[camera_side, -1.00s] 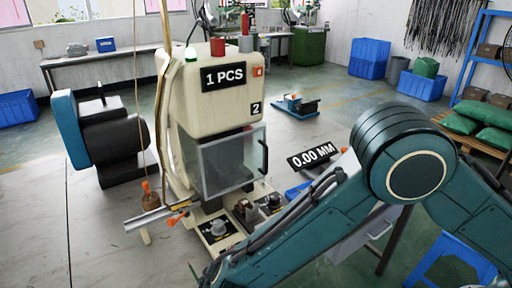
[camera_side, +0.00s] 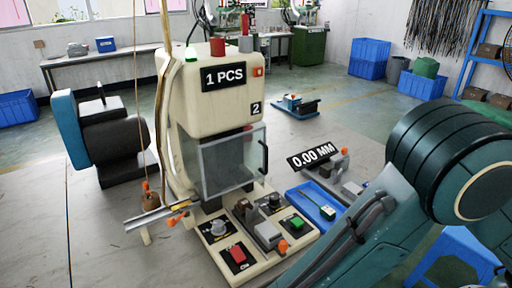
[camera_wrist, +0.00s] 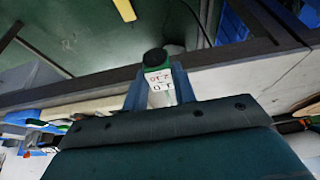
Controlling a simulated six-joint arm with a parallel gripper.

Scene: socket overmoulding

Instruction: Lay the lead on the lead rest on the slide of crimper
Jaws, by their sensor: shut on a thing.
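The crimper (camera_side: 210,110) is a cream machine with a clear guard and a "1 PCS" display. Its base carries a grey block (camera_side: 266,234) at the front, probably on the slide; I cannot make out the lead rest for certain. In the wrist view my gripper (camera_wrist: 158,92) is shut on a white and green piece (camera_wrist: 160,84) with a round black end. I cannot tell whether this piece is the lead. In the side view my gripper is out of sight, beyond the lower edge, and only my arm shows at the right.
A red button (camera_side: 237,254) and a green button (camera_side: 297,223) sit on the base. A blue tray (camera_side: 305,208) with a thin tool stands to its right, near the "0.00 MM" display (camera_side: 311,156). A metal trough (camera_side: 155,213) juts out left. The floor in front is open.

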